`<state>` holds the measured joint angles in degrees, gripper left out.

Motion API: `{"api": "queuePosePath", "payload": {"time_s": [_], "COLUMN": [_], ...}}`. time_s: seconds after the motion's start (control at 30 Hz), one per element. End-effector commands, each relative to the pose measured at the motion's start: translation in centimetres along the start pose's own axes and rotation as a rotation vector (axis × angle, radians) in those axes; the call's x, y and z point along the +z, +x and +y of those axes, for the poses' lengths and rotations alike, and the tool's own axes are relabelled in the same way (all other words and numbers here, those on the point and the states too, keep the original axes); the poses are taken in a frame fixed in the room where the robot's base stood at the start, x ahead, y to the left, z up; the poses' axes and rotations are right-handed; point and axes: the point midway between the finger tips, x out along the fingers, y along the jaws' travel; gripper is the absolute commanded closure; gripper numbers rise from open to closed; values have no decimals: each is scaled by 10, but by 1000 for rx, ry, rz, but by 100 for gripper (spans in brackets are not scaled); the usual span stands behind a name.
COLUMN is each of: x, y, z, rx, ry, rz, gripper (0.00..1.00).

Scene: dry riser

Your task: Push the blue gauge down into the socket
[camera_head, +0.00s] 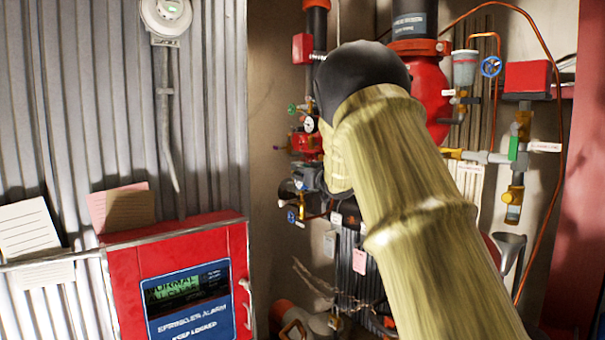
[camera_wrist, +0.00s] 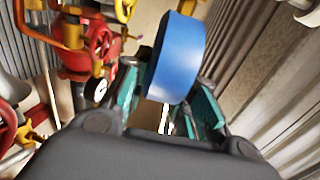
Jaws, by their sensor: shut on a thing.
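The blue gauge (camera_wrist: 176,60), seen as a thick blue disc, is between the teal fingers of my gripper (camera_wrist: 167,98) in the wrist view. My gripper is shut on it, and it sits tilted at the fingertips. The gauge's lower part is hidden among the fingers, and its dial face does not show. In the head view my arm covers the middle of the picture, and I cannot make out the gauge there. I cannot pick out the socket in either view, nor tell whether the gauge touches it.
Red pipework with valves (camera_head: 306,142) stands just left of my arm; it also shows in the wrist view (camera_wrist: 92,45) with a white-faced dial (camera_wrist: 101,90). A red sprinkler alarm panel (camera_head: 185,280) is at lower left. Corrugated wall (camera_head: 95,120) fills the left.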

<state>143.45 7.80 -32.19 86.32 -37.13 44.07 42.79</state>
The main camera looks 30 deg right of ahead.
Motion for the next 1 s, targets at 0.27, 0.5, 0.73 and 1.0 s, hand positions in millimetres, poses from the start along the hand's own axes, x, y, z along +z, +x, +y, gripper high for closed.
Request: {"api": "queuePosePath", "payload": {"time_s": [0.27, 0.5, 0.73, 1.0], "x": [2, 5, 7, 9], "y": [0, 0, 0, 0], "z": [0, 0, 0, 0], "rx": [0, 0, 0, 0], "ry": [0, 0, 1, 1], "rz": [1, 0, 0, 0], "gripper": [100, 100, 100, 100]}}
